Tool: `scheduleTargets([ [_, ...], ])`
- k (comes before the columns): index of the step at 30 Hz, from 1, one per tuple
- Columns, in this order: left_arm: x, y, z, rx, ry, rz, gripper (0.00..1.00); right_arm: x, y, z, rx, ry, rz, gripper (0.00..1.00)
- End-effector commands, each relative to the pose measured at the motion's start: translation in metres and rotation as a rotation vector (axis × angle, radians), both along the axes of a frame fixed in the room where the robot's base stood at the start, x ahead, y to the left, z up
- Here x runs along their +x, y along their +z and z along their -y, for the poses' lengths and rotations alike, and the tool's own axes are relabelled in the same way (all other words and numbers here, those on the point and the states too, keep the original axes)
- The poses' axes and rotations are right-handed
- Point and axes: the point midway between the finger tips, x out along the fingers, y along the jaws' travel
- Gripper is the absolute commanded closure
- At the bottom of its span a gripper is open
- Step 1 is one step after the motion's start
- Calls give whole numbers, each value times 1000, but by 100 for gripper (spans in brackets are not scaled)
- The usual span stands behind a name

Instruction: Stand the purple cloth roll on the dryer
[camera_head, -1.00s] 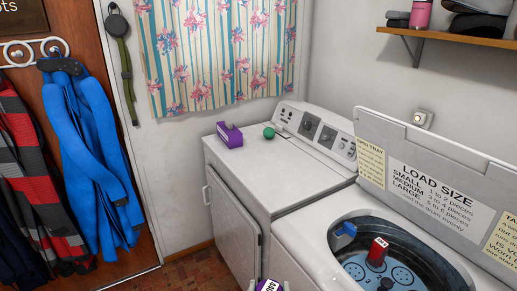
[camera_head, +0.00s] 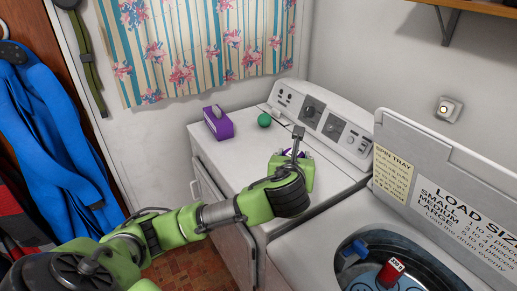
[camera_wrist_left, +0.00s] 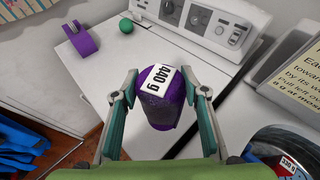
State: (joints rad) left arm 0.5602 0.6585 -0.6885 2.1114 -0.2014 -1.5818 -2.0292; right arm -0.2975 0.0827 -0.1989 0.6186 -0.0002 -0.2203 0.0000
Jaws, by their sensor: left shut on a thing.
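The purple cloth roll (camera_wrist_left: 158,112) carries a white "440 g" label and is held between the fingers of my left gripper (camera_wrist_left: 158,78) in the left wrist view. In the head view my left gripper (camera_head: 298,150) is over the dryer (camera_head: 235,155), toward the side by the washer, and hides nearly all of the roll; only a little purple shows. The white dryer top lies behind the roll in the wrist view (camera_wrist_left: 110,58). I cannot tell whether the roll touches it. My right gripper is not in view.
A purple box-like object (camera_head: 217,126) and a green ball (camera_head: 264,120) sit toward the back of the dryer top. The control panel (camera_head: 325,122) rises behind. The open washer with a red weight (camera_head: 388,273) inside stands at right. The dryer's left front is clear.

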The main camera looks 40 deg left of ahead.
Motion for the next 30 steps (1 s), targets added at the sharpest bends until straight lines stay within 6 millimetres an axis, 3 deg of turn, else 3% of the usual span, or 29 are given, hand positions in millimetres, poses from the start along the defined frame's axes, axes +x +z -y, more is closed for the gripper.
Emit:
scheduleTargets([
  [1, 7, 13, -8, 3, 7, 7, 94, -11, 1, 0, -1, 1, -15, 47],
  [3, 12, 20, -13, 2, 10, 5, 94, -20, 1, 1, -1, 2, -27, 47],
  [8, 23, 19, -32, 2, 17, -3, 94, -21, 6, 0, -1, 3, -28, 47],
  [17, 58, -11, -92, 2, 18, -4, 94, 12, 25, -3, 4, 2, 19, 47],
  [24, 77, -54, -123, 1, 14, -3, 94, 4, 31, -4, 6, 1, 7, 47],
  [30, 84, -69, -133, 0, 12, 1, 94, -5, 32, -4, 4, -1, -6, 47],
])
